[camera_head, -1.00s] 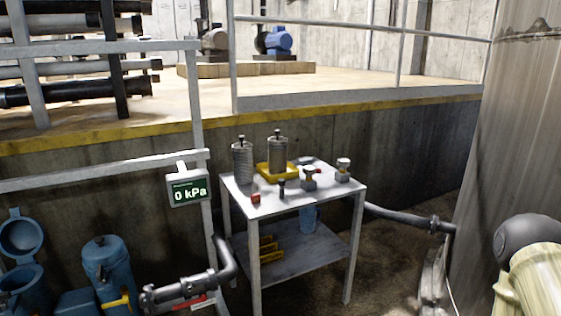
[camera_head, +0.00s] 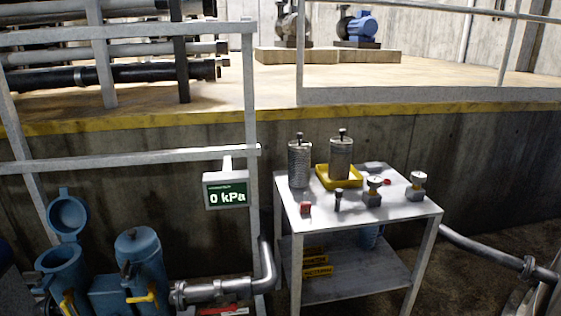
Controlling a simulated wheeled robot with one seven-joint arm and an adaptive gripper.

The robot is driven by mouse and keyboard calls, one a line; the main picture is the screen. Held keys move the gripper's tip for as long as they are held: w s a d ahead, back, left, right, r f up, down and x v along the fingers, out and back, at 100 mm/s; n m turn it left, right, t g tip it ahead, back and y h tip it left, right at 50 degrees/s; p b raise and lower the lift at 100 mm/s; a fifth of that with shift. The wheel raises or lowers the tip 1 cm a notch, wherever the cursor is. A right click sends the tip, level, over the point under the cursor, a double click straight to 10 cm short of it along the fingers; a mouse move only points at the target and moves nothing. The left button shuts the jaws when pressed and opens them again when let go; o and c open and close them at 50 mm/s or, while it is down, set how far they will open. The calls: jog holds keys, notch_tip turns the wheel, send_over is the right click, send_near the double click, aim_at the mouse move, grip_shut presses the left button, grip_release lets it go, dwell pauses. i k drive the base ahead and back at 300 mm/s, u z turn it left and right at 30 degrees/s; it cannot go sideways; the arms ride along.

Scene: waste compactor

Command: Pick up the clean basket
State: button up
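Two upright cylindrical mesh baskets with dark top knobs stand on a white metal table (camera_head: 410,215). The left basket (camera_head: 299,163) is grey and stands directly on the tabletop at its back left. The right basket (camera_head: 340,158) looks browner and stands in a yellow tray (camera_head: 322,178). The browner one looks dirtier, so the left one appears to be the clean basket, though the view is too small to be sure. My gripper is not in view.
Gauges (camera_head: 417,186) and small fittings sit on the tabletop's front and right. Yellow items (camera_head: 317,264) lie on the lower shelf. A display (camera_head: 226,191) reading 0 kPa, a railing and pipes (camera_head: 222,288) stand left of the table. Blue strainer vessels (camera_head: 140,270) stand at lower left.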

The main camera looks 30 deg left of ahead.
aim_at(299, 150)
jog(key=u, duration=0.6)
jog(key=i, duration=0.6)
jog(key=u, duration=0.7)
